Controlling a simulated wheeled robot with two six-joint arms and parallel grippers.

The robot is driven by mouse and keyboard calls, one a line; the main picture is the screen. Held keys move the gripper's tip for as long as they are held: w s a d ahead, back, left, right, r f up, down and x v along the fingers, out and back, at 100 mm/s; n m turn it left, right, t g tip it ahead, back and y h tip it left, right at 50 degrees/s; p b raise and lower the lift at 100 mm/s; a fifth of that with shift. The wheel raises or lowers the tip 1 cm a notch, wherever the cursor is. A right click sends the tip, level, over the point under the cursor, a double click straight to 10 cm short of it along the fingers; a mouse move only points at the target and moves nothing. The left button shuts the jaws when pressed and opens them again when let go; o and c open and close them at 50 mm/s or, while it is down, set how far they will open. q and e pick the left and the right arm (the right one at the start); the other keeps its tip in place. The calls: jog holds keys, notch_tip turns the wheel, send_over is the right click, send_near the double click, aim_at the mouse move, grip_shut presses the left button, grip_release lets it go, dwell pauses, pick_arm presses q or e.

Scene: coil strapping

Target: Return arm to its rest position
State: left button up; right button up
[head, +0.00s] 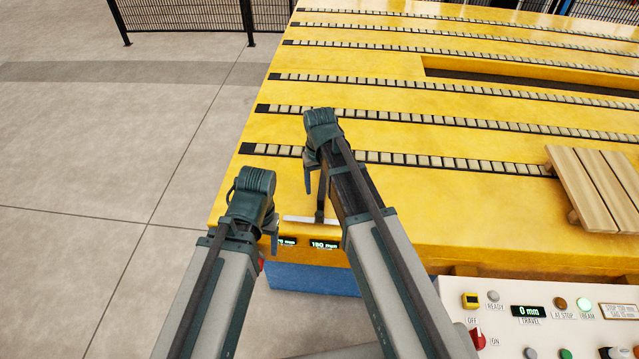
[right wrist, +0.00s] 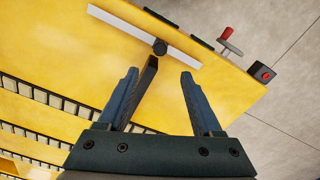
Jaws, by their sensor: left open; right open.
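My left gripper (head: 274,240) hangs from the left arm over the table's near left corner; its fingers are mostly hidden behind its wrist and I see nothing held in it. My right gripper (head: 308,184) points down over the yellow table, further back and to the right. In the right wrist view its two fingers (right wrist: 159,73) stand apart with nothing gripped. In the head view the bar (head: 296,218) shows near the table's front edge.
The yellow table (head: 400,205) carries several roller strips. A wooden pallet (head: 590,185) lies at its right. A control panel (head: 540,290) stands at front right. A red-handled lever (right wrist: 227,35) and a red button box (right wrist: 262,72) sit at the edge. Floor at left is clear.

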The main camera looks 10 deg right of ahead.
jog(key=s+a+n+h, duration=0.1)
jog(key=s+a, duration=0.4)
jog(key=s, duration=1.1)
jog(key=shift+s+a+n, duration=0.2)
jog(key=shift+s+n, duration=0.15)
jog(key=shift+n, duration=0.45)
